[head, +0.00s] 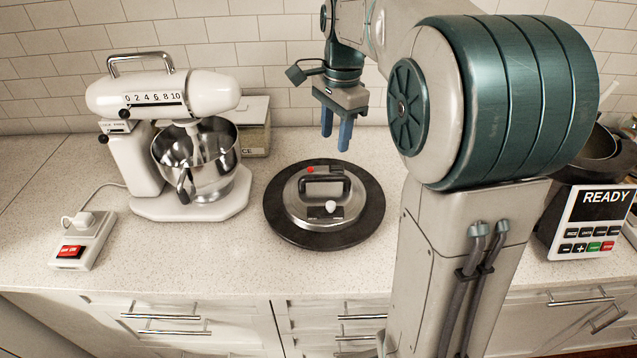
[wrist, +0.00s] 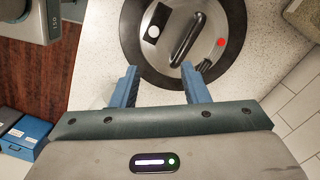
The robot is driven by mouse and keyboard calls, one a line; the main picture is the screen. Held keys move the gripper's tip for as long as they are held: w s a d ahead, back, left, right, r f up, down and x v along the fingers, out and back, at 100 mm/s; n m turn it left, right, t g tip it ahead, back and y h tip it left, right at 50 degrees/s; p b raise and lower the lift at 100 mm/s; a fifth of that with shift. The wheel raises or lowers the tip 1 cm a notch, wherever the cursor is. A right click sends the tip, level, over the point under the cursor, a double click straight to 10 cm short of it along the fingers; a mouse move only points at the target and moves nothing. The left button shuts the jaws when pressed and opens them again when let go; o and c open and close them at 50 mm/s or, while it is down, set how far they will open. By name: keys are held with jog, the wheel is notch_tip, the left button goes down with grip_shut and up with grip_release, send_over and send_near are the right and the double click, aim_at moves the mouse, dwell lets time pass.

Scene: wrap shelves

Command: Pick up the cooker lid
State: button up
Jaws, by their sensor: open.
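The cooker lid (head: 311,204) is a round silver lid with a black bar handle (head: 324,185), a white knob and a red button. It lies on a round dark board or mat (head: 285,232) on the counter; whether a pot is under it I cannot tell. In the wrist view the lid (wrist: 158,56) is at the top centre, beyond the fingertips. My gripper (head: 337,135) hangs above and behind the lid, with its two blue fingers pointing down, apart and empty. The fingers also show in the wrist view (wrist: 158,78), not touching the lid.
A white stand mixer (head: 140,160) with a steel bowl (head: 205,165) stands left of the lid, and a box (head: 255,120) is behind it. A power strip (head: 84,240) lies front left. A device reading READY (head: 590,222) is at right. The tiled wall closes the back.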

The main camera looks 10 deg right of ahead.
aim_at(324, 178)
jog(key=w+f+m+g+b, duration=0.1)
jog(key=w+f+m+g, duration=0.1)
jog(key=w+f+m, duration=0.5)
jog(key=shift+n, duration=0.4)
jog(key=x, duration=0.3)
jog(key=w+x, duration=0.1)
jog(key=x, duration=0.1)
jog(key=shift+s+a+f, duration=0.1)
jog(key=shift+a+f, duration=0.15)
jog(key=shift+f, duration=0.1)
jog(key=shift+p+x, duration=0.75)
jog(key=shift+x, duration=1.9)
jog(key=shift+s+d, duration=0.1)
jog(key=shift+d, duration=0.1)
grip_shut()
jog(key=shift+r, duration=0.15)
